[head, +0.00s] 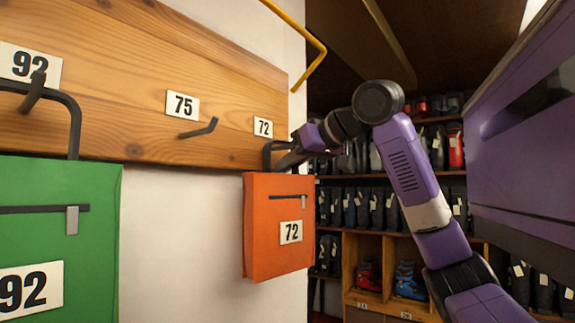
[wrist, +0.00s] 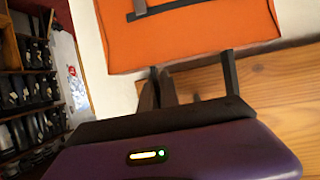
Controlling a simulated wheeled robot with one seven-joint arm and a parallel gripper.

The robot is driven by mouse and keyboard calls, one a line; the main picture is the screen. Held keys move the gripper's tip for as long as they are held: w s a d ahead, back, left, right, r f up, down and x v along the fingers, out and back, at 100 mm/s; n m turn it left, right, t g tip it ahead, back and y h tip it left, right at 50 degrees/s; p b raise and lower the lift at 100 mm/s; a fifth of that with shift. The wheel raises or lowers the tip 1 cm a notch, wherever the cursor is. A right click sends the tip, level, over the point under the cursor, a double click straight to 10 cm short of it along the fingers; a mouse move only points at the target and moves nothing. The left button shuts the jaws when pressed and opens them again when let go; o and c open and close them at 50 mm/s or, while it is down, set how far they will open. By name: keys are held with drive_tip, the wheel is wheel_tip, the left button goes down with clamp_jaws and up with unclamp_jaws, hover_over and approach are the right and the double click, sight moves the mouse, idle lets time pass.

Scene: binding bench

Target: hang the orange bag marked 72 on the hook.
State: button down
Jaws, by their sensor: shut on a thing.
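The orange bag (head: 268,250) marked 72 is upright beside the lower right end of the wooden board (head: 110,110), just below the board's 72 plate (head: 263,127). My gripper (head: 290,160) is shut on the bag's dark handle, to the right of that plate. In the wrist view the bag (wrist: 195,35) shows inverted at the top, with the gripper's fingers (wrist: 158,88) at one side of the handle (wrist: 230,72). The hook for 72 cannot be made out behind the handle and gripper. Whether the handle touches it cannot be told.
A green bag (head: 60,220) marked 92 hangs on a hook (head: 33,92) at left. The hook (head: 200,129) under plate 75 is empty. A yellow bent rod (head: 300,35) is above. Shelves of boots (head: 365,240) stand behind, and white wall lies between the bags.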

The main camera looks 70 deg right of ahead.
drive_tip(key=c, duration=1.5)
unclamp_jaws()
drive_tip(key=shift+f, duration=0.15)
drive_tip(key=shift+b+v, duration=0.7)
drive_tip(key=shift+v, duration=3.25)
drive_tip(key=b+v, duration=0.1)
drive_tip(key=v, duration=0.6)
drive_tip(key=shift+s+r, duration=0.3)
